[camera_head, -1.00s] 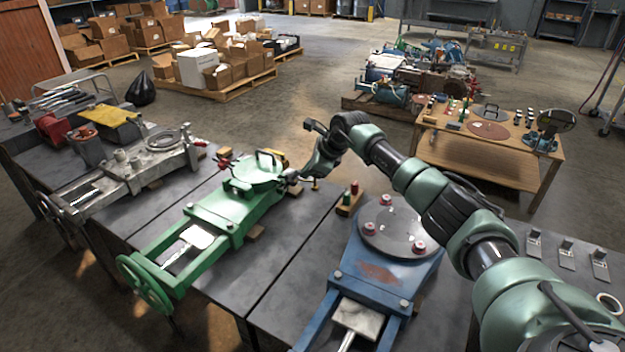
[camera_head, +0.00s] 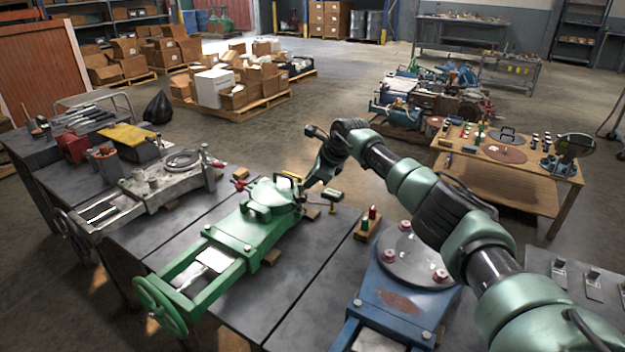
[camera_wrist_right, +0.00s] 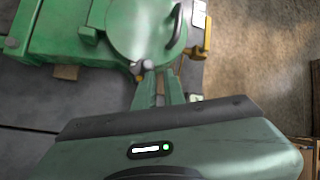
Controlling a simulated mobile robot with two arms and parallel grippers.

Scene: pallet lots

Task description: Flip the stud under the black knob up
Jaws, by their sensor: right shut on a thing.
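The green machine (camera_head: 240,225) lies on the dark bench, with a round green plate at its far end. The plate also shows in the right wrist view (camera_wrist_right: 135,28). My right gripper (camera_head: 306,189) reaches in from the right to the plate's edge. In the right wrist view its fingers (camera_wrist_right: 165,72) are close together at the rim. A small stud with a pale rounded end (camera_wrist_right: 147,65) is at the fingertips, partly hidden by them. I cannot make out a black knob clearly. My left gripper is not in view.
A small brass-coloured post (camera_head: 332,206) stands right of the gripper. A block with red and green pegs (camera_head: 368,224) and the blue machine (camera_head: 400,305) are nearer. A grey machine (camera_head: 150,195) stands to the left. A wooden table (camera_head: 505,172) stands behind on the right.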

